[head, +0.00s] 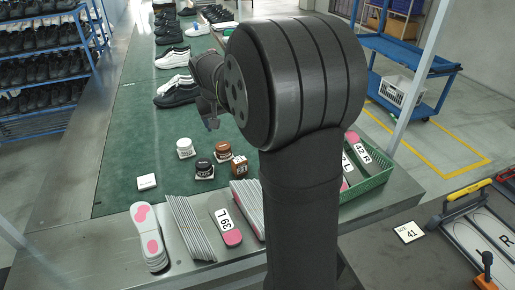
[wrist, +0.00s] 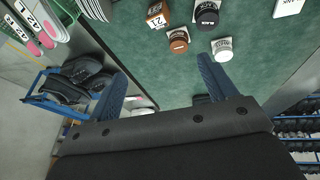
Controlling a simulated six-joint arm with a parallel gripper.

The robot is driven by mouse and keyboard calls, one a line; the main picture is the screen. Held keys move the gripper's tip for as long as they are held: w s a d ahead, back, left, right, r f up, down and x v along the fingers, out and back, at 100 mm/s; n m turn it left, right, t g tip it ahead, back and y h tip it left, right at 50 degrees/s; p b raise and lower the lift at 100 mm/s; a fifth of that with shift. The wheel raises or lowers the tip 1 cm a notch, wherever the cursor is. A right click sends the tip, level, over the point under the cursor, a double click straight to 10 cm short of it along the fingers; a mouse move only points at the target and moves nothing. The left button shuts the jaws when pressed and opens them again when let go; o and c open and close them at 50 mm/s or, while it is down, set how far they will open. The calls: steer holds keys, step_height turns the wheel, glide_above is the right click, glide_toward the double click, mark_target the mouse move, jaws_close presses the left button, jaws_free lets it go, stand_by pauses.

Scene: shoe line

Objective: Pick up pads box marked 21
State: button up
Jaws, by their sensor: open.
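The pads box marked 21 (wrist: 157,15) is a small brown box with a white label, at the top edge of the wrist view. In the head view the small brown box (head: 239,166) stands on the green mat, right of the black jar; its number is too small to read there. My gripper (wrist: 162,66) is open and empty, its two blue fingers spread apart. In the head view my gripper (head: 211,118) is above the mat, beyond the jars and apart from the box, partly hidden by my own arm.
Beside the box stand a black jar (head: 204,168), a brown jar (head: 223,151) and a white jar (head: 185,148). Insoles (head: 229,227) line the front, a green crate (head: 372,184) stands right, and shoes (head: 178,92) lie farther back.

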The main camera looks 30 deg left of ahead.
mark_target(240, 159)
steer(key=w+f+n, duration=0.1)
steer(key=w+f, duration=0.3)
steer(key=f, duration=0.4)
steer(key=w+a+f+g+y, duration=0.1)
steer(key=w+f, duration=0.3)
steer(key=f, duration=0.4)
steer(key=w+a+f+n+g+y, duration=0.1)
steer(key=w+f, duration=0.3)
steer(key=f, duration=0.4)
steer(key=shift+n, duration=0.3)
steer(key=shift+y, duration=0.3)
steer(key=shift+x, duration=3.1)
steer(key=shift+s, duration=0.1)
steer(key=shift+d, duration=0.1)
steer(key=c, duration=1.1)
